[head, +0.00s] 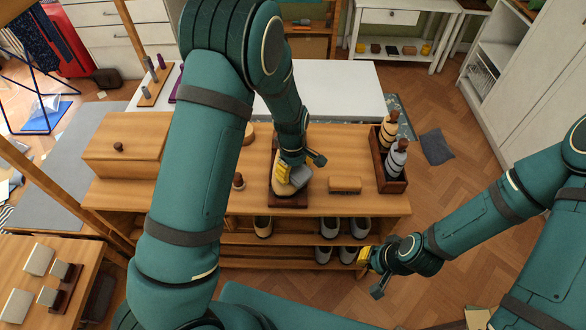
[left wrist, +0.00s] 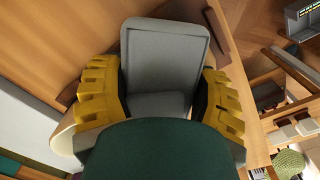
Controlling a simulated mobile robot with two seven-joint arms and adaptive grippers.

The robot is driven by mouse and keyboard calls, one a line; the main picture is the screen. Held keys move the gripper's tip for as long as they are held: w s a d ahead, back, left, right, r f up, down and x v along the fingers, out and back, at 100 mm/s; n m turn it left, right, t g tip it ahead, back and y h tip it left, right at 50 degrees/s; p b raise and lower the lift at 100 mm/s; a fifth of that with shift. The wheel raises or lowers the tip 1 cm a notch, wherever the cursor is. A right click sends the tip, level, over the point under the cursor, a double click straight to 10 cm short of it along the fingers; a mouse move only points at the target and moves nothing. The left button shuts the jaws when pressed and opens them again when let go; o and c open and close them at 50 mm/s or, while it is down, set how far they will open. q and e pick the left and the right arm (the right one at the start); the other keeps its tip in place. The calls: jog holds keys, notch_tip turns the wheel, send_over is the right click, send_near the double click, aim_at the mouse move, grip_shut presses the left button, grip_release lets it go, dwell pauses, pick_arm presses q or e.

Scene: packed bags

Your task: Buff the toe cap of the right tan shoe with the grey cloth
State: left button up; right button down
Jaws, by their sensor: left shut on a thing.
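My left gripper (head: 290,172) is over the workbench, its yellow fingers shut on the grey cloth (head: 300,176). In the left wrist view the cloth (left wrist: 163,60) looks like a stiff grey pad between the yellow fingers (left wrist: 160,95). A tan rounded surface (head: 284,188), which seems to be the tan shoe, lies right under the cloth on a dark brown stand (head: 290,202). The gripper hides most of it. I cannot tell whether the cloth touches it. My right gripper (head: 367,256) is low at the right, off the bench front; its finger opening is unclear.
On the bench (head: 225,196) are a wooden box (head: 125,145) at left, a brush (head: 345,185) and a bottle caddy (head: 391,182) at right. Several shoes (head: 330,228) stand on the shelf below. Floor to the right is mostly clear, with a dark mat (head: 436,147).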

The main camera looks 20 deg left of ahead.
pick_arm(q)
jog(key=shift+s+d+r+p, duration=0.1)
jog(key=shift+s+r+p, duration=0.05)
jog(key=shift+r+p, duration=1.25)
jog(key=shift+s+r+p, duration=0.15)
jog(key=shift+r+p, duration=0.95)
jog(key=shift+r, duration=0.5)
notch_tip(320, 180, up, 3)
jog(key=p, duration=0.2)
jog(key=shift+s+p, duration=0.1)
jog(key=shift+p, duration=0.25)
